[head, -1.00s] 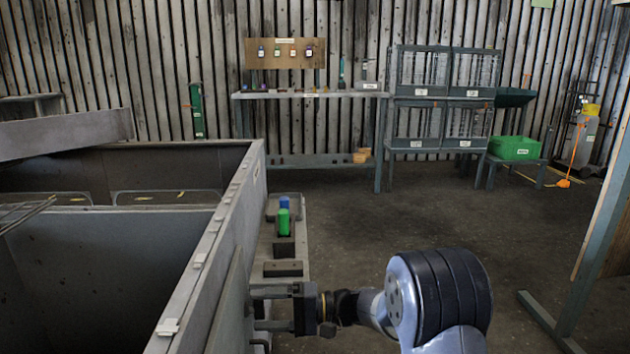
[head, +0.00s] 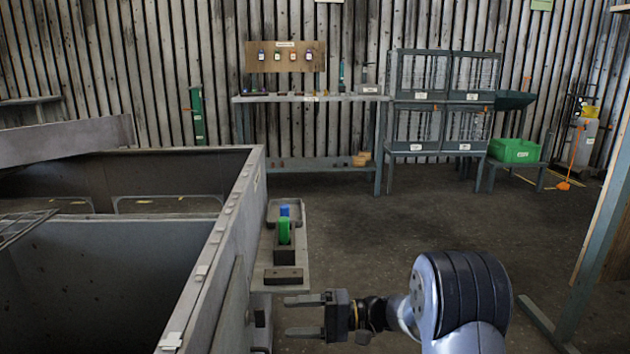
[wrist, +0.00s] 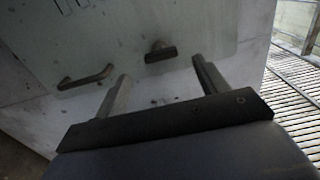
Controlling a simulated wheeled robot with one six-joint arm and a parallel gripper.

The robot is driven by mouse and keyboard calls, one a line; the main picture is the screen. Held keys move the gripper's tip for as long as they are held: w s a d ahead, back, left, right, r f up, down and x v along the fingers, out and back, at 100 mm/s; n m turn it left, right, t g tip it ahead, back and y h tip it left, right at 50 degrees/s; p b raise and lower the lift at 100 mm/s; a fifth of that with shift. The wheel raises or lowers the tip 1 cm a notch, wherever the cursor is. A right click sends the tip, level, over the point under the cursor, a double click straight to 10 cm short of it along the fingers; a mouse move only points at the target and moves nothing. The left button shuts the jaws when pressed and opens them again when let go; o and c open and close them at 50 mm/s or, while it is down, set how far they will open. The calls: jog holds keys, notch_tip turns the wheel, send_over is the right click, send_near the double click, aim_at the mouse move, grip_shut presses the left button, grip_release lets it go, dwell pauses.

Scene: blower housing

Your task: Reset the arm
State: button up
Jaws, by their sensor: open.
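My gripper (head: 303,317) is at the lower middle of the head view, to the right of the grey housing (head: 232,215). Its two fingers point left toward the housing wall and are apart, with nothing between them. In the wrist view my gripper (wrist: 160,85) faces a pale grey panel (wrist: 215,40). That panel carries a bar handle (wrist: 86,77) at left and a dark knob or latch (wrist: 160,52) near the middle. Both lie beyond the fingertips, and I see no contact.
A narrow side shelf (head: 303,262) by the housing holds a green object (head: 284,231), a blue one (head: 285,210) and a dark block (head: 283,276). A workbench (head: 310,97), wire cages (head: 420,75) and a green bin (head: 514,150) stand at the back. The floor (head: 400,210) between is clear.

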jog(key=a+m+p, duration=0.1)
jog(key=m+p, duration=0.5)
jog(key=a+m+p, duration=0.1)
jog(key=m+p, duration=0.5)
jog(key=p, duration=0.1)
jog(key=a+m+p, duration=0.2)
jog(key=m+p, duration=0.4)
jog(key=p, duration=0.1)
jog(key=shift+a+r, duration=0.1)
jog(key=shift+r, duration=0.1)
dwell(1.1)
jog(key=shift+s, duration=0.1)
